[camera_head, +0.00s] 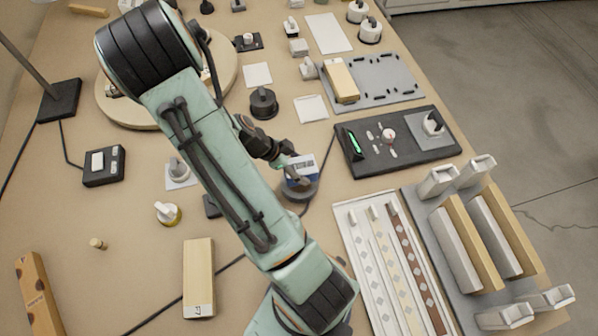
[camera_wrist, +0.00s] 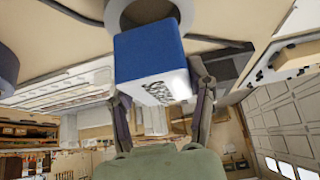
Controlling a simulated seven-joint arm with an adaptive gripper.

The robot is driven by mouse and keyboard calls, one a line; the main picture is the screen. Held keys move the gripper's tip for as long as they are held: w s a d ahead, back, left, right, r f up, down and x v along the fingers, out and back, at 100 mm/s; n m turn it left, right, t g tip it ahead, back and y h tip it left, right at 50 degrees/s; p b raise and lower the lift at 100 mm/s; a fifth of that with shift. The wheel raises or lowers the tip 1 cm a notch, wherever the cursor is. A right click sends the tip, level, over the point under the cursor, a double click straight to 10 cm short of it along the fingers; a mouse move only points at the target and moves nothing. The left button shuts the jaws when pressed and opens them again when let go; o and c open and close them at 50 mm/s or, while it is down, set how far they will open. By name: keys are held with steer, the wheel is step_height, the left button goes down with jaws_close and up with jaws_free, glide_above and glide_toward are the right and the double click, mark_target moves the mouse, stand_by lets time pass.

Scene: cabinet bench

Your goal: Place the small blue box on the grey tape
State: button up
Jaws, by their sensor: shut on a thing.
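The small blue box (camera_wrist: 150,50) has a blue face and a white side with dark lettering. My gripper (camera_wrist: 162,92) is shut on it, one finger on each side. In the head view the box (camera_head: 301,166) shows white and blue at the tip of my gripper (camera_head: 284,163). The grey tape (camera_head: 301,193) is a round roll on the bench, directly beneath or just behind the box. In the wrist view the tape (camera_wrist: 117,12) shows as a grey ring partly hidden by the box. I cannot tell whether box and tape touch.
A black knob-like part (camera_head: 263,103) stands behind the gripper. A black panel with a green light (camera_head: 398,142) lies to the right. A white tray of strips (camera_head: 345,222) lies in front on the right. My arm hides part of the bench on the left.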

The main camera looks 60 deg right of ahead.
steer(key=shift+f, duration=1.35)
steer(key=o, duration=1.2)
steer(key=shift+f, duration=0.1)
steer(key=v, duration=1.2)
steer(key=s+a+r+n+t+y, duration=0.1)
steer(key=s+a+r+n, duration=0.1)
steer(key=a+n, duration=0.4)
steer(key=s+a+r+n+t+y, duration=0.2)
steer(key=a+r+n, duration=0.3)
steer(key=n, duration=0.8)
steer(key=s+a+r+n+t+y, duration=0.1)
steer(key=s+a+r+n+y, duration=0.1)
steer(key=a+n, duration=0.7)
steer(key=shift+s+r+n+t, duration=0.3)
steer(key=shift+s+r+n, duration=0.1)
steer(key=shift+s+r, duration=0.35)
